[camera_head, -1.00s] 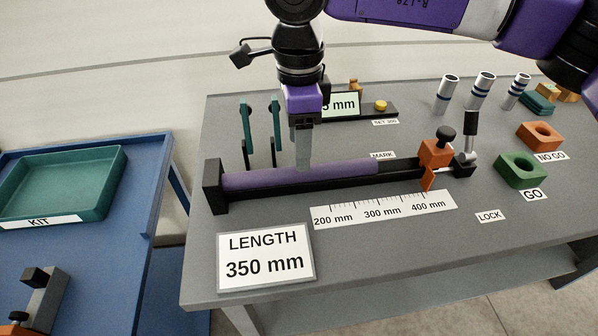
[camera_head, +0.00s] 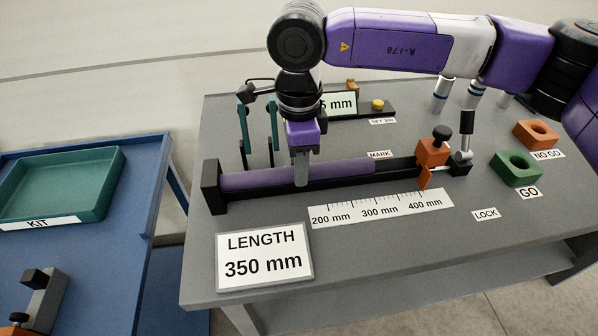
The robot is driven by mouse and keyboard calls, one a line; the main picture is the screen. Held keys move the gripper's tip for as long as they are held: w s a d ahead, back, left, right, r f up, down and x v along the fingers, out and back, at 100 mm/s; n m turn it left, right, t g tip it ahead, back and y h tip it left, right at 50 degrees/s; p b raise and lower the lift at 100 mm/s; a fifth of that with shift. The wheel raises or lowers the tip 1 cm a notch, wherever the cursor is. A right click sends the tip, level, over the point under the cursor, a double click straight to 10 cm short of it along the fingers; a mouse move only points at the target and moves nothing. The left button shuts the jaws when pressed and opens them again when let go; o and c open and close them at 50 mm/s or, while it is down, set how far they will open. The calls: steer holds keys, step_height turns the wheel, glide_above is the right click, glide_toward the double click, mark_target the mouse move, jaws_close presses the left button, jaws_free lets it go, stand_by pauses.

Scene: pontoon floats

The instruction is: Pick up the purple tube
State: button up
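The purple tube (camera_head: 344,169) lies level in a long black holder (camera_head: 215,199) on the grey table, its left end near the holder's black end block. My gripper (camera_head: 301,182) points down at the tube near its middle, with its grey fingers overlapping the tube in the picture. One finger hides the other, so I cannot see the gap between them or whether they touch the tube. An orange stop block (camera_head: 433,153) with a black knob stands at the holder's right part, to the right of the tube.
A ruler strip and a "LENGTH 350 mm" sign (camera_head: 265,255) are in front of the holder. Green levers (camera_head: 244,130) stand behind it at left. Green GO (camera_head: 517,168) and orange NO GO (camera_head: 537,134) blocks sit at right. A blue table with a teal KIT tray (camera_head: 62,184) is at left.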

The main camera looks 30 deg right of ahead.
steer(key=shift+r, duration=0.1)
jaws_close()
steer(key=shift+s+d+r, duration=0.15)
steer(key=shift+s+r, duration=0.2)
steer(key=shift+s, duration=0.05)
steer(key=s+d+r, duration=0.1)
steer(key=s+r, duration=0.2)
steer(key=s, duration=0.3)
steer(key=s+d+r+b, duration=0.1)
steer(key=s+d+r, duration=0.1)
steer(key=s+r, duration=0.2)
steer(key=s, duration=0.2)
steer(key=shift+s+d, duration=0.2)
steer(key=shift+s, duration=0.15)
steer(key=shift+r, duration=0.1)
